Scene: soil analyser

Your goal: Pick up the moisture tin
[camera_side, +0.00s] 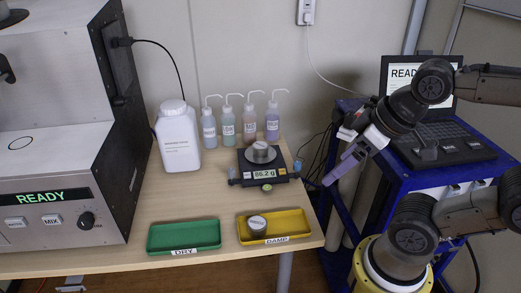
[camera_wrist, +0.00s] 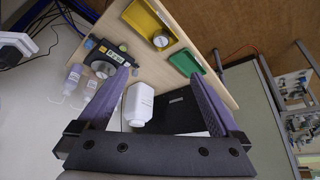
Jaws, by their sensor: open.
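Two small round metal tins are in view. One tin (camera_side: 257,225) with a pale labelled lid stands in the yellow DAMP tray (camera_side: 299,235); in the wrist view this tin (camera_wrist: 160,40) sits in the yellow tray (camera_wrist: 140,12). The other tin (camera_side: 261,152) stands on the pan of a dark balance (camera_side: 245,178). I cannot read the lid labels to tell which is the moisture tin. My gripper (camera_side: 330,180) is in the air to the right of the table, apart from both tins. Its purple fingers (camera_wrist: 160,78) are spread and empty.
Several wash bottles (camera_side: 249,121) stand behind the balance, with a white jug (camera_side: 179,140) to their left. A green DRY tray (camera_side: 184,234) is left of the yellow one. The analyser (camera_side: 60,160) fills the left. A blue cart (camera_side: 345,215) with a laptop (camera_side: 445,140) stands right.

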